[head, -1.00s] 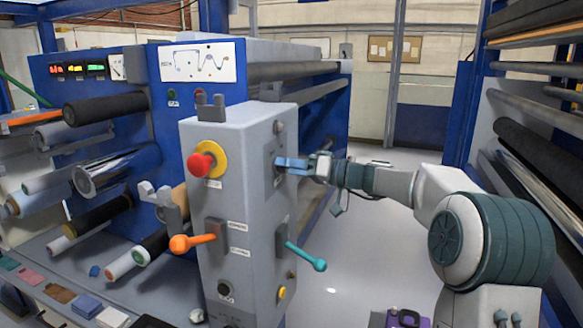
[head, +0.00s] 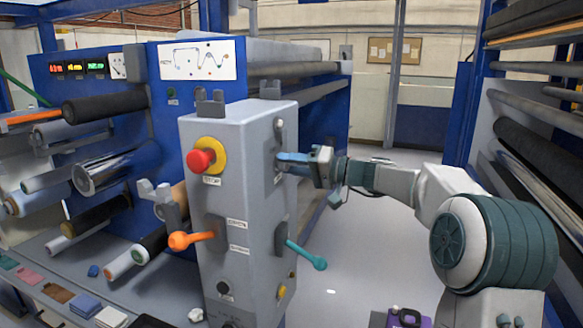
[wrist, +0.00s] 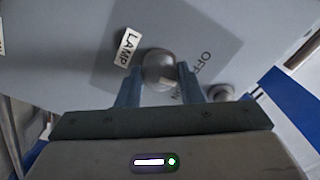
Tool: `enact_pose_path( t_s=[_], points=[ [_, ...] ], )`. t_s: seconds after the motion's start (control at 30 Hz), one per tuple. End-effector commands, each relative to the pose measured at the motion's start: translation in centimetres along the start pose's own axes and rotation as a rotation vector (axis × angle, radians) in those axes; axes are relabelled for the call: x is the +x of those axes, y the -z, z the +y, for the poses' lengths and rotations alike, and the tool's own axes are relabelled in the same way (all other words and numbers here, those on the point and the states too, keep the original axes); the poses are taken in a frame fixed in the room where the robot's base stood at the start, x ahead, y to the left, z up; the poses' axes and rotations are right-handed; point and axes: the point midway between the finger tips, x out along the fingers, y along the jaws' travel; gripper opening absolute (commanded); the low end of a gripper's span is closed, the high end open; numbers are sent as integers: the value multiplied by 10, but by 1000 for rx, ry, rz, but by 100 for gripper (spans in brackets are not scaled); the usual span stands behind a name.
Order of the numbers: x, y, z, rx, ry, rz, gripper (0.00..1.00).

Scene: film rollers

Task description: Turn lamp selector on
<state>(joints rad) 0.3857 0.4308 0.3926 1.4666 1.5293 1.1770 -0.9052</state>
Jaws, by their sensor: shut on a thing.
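The lamp selector (wrist: 158,68) is a rounded grey knob on a grey plate, beside a label reading LAMP and markings that read OFF and, partly hidden, ON. It is on the right side face of the grey control box (head: 232,140). My gripper (head: 285,162) reaches that face from the right. In the wrist view my gripper (wrist: 165,88) has its two blue fingers on either side of the knob, shut on it. In the head view the fingers hide the knob. The wrist view shows it tilted.
A red stop button (head: 201,160) on a yellow ring is on the box's front. An orange-handled lever (head: 190,240) and a teal-handled lever (head: 306,255) stick out below. Another small round knob (wrist: 221,92) sits beside the plate.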

Motion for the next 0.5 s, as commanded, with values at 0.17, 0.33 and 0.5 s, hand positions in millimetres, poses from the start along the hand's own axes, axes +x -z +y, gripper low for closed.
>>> enact_pose_path(
  t_s=[0.17, 0.33, 0.5],
  points=[
    [0, 0, 0, 170, 0, -1, 11],
    [0, 0, 0, 325, 0, -1, 11],
    [0, 0, 0, 459, 0, -1, 11]
  ],
)
